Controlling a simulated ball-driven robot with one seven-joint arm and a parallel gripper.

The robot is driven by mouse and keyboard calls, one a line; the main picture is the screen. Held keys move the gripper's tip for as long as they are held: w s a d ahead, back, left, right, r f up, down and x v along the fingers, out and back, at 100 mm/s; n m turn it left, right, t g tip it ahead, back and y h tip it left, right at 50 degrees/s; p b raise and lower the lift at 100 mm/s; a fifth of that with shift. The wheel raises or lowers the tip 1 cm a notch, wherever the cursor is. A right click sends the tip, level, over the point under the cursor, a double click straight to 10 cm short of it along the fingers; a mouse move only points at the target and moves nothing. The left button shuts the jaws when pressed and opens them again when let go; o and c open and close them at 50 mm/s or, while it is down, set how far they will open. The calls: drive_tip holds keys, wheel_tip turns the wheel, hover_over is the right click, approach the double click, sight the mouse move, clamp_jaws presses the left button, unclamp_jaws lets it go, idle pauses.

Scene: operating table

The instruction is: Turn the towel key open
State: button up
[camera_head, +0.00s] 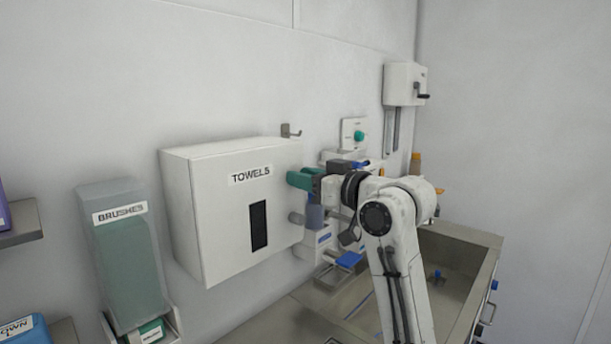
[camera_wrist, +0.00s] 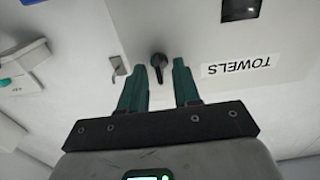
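The white towel dispenser (camera_head: 215,215), labelled TOWELS, is fixed to the wall and has a dark slot in its front. In the wrist view, where the label appears upside down, the dispenser (camera_wrist: 210,35) carries a small dark key (camera_wrist: 158,64) on its side face. My gripper (camera_head: 303,180) is at the dispenser's right side in the head view. In the wrist view its two teal fingers (camera_wrist: 160,76) are apart, with the key showing in the gap between their tips. Contact with the key cannot be told. The head view hides the key behind the gripper.
A metal hook (camera_head: 290,131) is on the wall just above the dispenser. A brush dispenser (camera_head: 125,250) stands to the left. A sink (camera_head: 455,255) lies beyond my arm at the right, with a wall-mounted white unit (camera_head: 404,84) above. Several small items crowd the wall behind my gripper.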

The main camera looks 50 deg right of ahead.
drive_tip(key=shift+c, duration=0.2)
clamp_jaws()
drive_tip(key=shift+n+b, duration=0.3)
drive_tip(key=shift+a+f+n+b, duration=0.1)
drive_tip(key=shift+n+b, duration=1.85)
drive_tip(key=shift+n, duration=0.9)
drive_tip(key=shift+a+f+n+b, duration=0.1)
drive_tip(key=shift+a+n+b, duration=0.05)
drive_tip(key=shift+n+b, duration=2.3)
drive_tip(key=shift+a+f+n+b, duration=0.1)
drive_tip(key=shift+n+b, duration=1.4)
drive_tip(key=shift+n, duration=1.8)
